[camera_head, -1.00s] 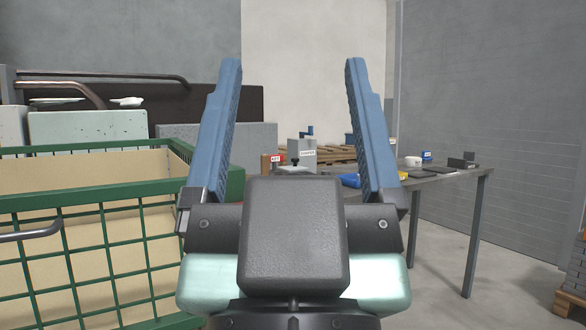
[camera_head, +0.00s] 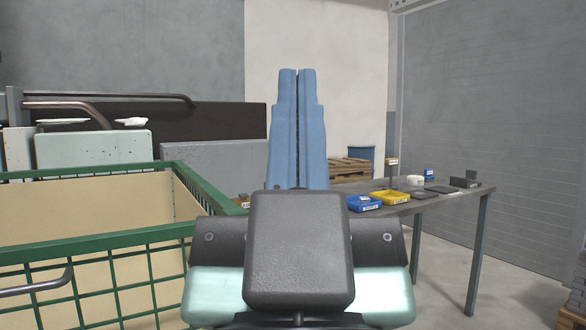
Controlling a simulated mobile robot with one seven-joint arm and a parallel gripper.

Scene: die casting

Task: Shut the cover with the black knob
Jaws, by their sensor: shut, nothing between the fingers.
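My gripper (camera_head: 298,75) stands upright in the middle of the head view, its two long blue fingers pressed together with nothing between them. The cover with the black knob cannot be made out now. A small black knob showed earlier beside a grey labelled box, in the area that my shut fingers and wrist now block. How far the cover is open cannot be told.
A green mesh crate (camera_head: 130,239) with tan lining fills the left. On the right a grey table (camera_head: 440,199) holds a blue bin (camera_head: 365,204), a yellow bin (camera_head: 390,198), a white cup (camera_head: 415,180) and dark blocks. Open floor lies right of the table.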

